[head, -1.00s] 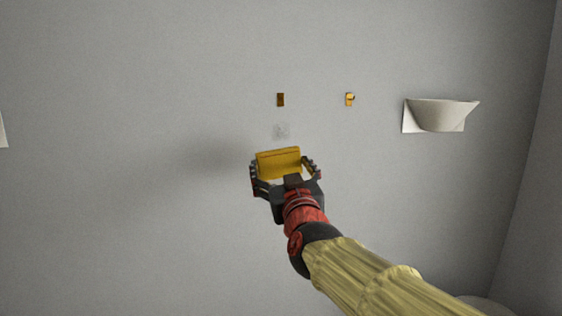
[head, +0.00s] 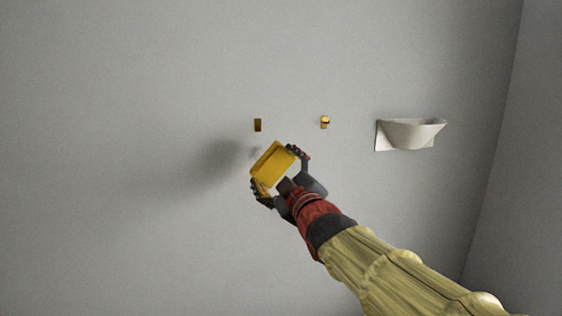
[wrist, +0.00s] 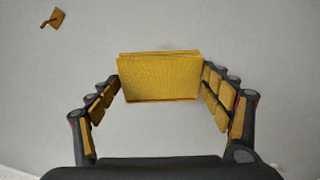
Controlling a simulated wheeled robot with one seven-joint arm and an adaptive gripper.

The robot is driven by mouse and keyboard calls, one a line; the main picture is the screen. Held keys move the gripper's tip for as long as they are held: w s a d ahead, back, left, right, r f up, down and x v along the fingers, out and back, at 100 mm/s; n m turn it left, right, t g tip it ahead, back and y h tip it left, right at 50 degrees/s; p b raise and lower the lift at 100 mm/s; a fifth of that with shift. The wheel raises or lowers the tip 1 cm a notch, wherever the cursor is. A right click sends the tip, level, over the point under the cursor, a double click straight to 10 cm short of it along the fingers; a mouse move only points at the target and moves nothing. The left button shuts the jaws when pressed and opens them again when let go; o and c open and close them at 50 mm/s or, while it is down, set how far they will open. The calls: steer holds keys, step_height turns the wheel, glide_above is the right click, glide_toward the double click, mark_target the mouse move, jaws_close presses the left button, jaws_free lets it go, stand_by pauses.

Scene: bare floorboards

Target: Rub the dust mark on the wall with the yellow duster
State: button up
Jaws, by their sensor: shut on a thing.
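The yellow duster (head: 272,164) is a block held between the two fingers of my gripper (head: 280,171). It is tilted in the head view. In the wrist view the duster (wrist: 160,78) sits squarely between the fingertips, with a finger on each side. The dust mark (head: 255,152) is a faint grey patch on the wall, just up and left of the duster, partly hidden by it. Whether the duster touches the wall is unclear; a dark shadow lies on the wall to its left.
Two small fittings are on the wall above: a brown one (head: 257,125) and an orange-yellow one (head: 325,122). A white bowl-shaped wall fixture (head: 412,134) is further right, near the room corner. The wall to the left is bare.

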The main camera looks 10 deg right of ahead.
steer(key=shift+n, duration=0.6)
steer(key=shift+w+r, duration=0.1)
steer(key=shift+w, duration=0.15)
steer(key=shift+w+p, duration=1.15)
steer(key=shift+w, duration=1.6)
steer(key=shift+w, duration=1)
steer(key=shift+b, duration=0.3)
steer(key=a+b, duration=0.1)
steer(key=b, duration=0.1)
steer(key=a+b, duration=0.1)
steer(key=b, duration=0.2)
steer(key=shift+s+a+f, duration=0.1)
steer(key=shift+a+f, duration=0.1)
steer(key=shift+a, duration=0.2)
steer(key=shift+a+r+b, duration=0.15)
steer(key=shift+a+b, duration=0.45)
steer(key=shift+b, duration=0.35)
steer(key=shift+b, duration=0.35)
